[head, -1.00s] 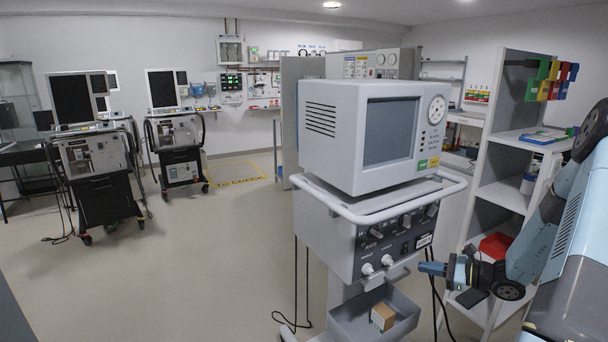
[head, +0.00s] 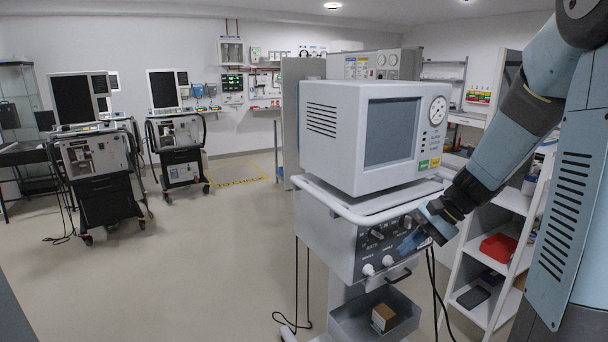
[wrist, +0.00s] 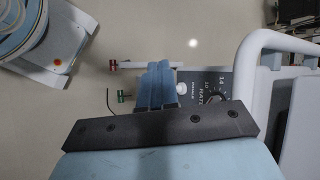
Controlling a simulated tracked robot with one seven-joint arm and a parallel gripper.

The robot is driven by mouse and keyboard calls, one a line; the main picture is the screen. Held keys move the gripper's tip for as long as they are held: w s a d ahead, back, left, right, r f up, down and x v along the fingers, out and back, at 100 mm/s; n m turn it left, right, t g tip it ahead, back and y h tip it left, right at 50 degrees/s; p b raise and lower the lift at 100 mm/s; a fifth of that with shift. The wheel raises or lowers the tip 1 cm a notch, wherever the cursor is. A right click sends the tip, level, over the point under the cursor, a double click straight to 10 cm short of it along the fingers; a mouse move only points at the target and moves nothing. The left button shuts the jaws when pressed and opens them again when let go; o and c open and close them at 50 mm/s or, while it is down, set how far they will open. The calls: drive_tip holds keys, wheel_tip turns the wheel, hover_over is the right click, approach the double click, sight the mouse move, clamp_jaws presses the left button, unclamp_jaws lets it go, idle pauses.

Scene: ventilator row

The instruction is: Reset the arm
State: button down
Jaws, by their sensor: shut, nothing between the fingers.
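My arm (head: 505,140) reaches down from the upper right in the head view. My gripper (head: 408,243) is in front of the right part of the ventilator's dark control panel (head: 365,243) and hides some of its knobs. I cannot tell whether it touches the panel. In the wrist view the blue fingers (wrist: 155,84) are together, with nothing seen between them. The ventilator (head: 335,130) stands upright on its cart, with a grey screen and a white rail (head: 365,217). In the wrist view a dial marked RATE (wrist: 212,98) shows right of the fingers.
A grey tray (head: 345,325) under the panel holds a small box (head: 383,318). Dark cables hang beside the cart. A white shelf (head: 475,255) with a red bin (head: 498,247) stands close on the right. Two more ventilator carts stand at the left. The floor (head: 215,260) between is clear.

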drive_tip(key=s+r+n+t+h, duration=0.4)
drive_tip(key=s+r+n+h, duration=0.3)
drive_tip(key=s+r, duration=0.6)
drive_tip(key=s+n, duration=0.1)
drive_tip(key=s, duration=0.3)
drive_tip(key=shift+a+r+n+t+h, duration=0.2)
drive_tip(key=shift+r+n+t+h, duration=0.1)
drive_tip(key=shift+r+t+h, duration=0.1)
